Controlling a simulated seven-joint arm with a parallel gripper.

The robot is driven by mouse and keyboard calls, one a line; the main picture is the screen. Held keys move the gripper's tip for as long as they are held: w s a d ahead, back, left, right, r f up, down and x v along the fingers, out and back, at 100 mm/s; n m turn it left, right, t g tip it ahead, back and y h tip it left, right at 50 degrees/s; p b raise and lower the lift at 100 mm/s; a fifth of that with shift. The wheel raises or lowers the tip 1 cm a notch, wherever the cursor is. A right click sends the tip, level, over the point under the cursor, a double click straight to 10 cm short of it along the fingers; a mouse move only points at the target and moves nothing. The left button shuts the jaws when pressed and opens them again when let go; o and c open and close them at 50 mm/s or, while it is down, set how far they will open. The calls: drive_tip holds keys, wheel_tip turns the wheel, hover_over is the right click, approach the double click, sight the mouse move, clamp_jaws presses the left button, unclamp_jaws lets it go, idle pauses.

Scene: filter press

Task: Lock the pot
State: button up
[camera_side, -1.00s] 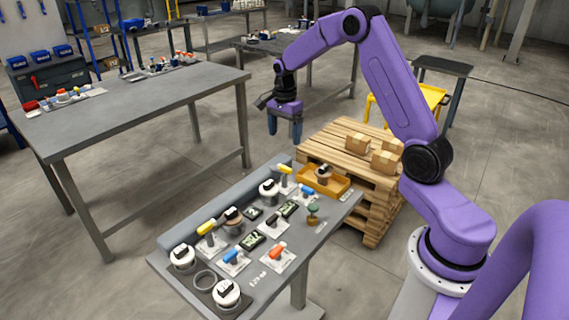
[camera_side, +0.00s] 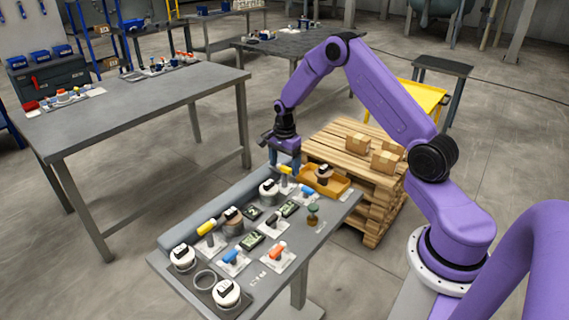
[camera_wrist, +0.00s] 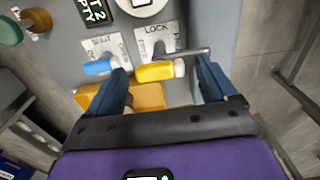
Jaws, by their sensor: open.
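My gripper (camera_side: 284,168) is open and low over the far end of the grey control table. In the wrist view its two blue fingers (camera_wrist: 162,72) stand on either side of a yellow lever handle (camera_wrist: 155,72) with a white end. The handle lies across a plate labelled LOCK (camera_wrist: 157,40); contact with the fingers cannot be told. In the side view the yellow handle (camera_side: 285,170) is partly behind the gripper. A white round pot (camera_side: 269,188) with a black top stands just in front; part of it shows in the wrist view (camera_wrist: 142,5).
A blue handle (camera_wrist: 100,66) lies left of the yellow one, near a display (camera_wrist: 94,12). Another yellow handle (camera_side: 207,228), an orange handle (camera_side: 278,251) and white pots stand nearer. A wooden pallet stack (camera_side: 350,160) stands behind.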

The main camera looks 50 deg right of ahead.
drive_tip(key=shift+c, duration=0.3)
drive_tip(key=c, duration=1)
drive_tip(key=shift+n, duration=0.4)
drive_tip(key=n, duration=0.3)
drive_tip(key=shift+n, duration=0.3)
drive_tip(key=n, duration=0.4)
drive_tip(key=shift+n, duration=0.3)
drive_tip(key=n, duration=0.8)
drive_tip(key=shift+n, duration=0.4)
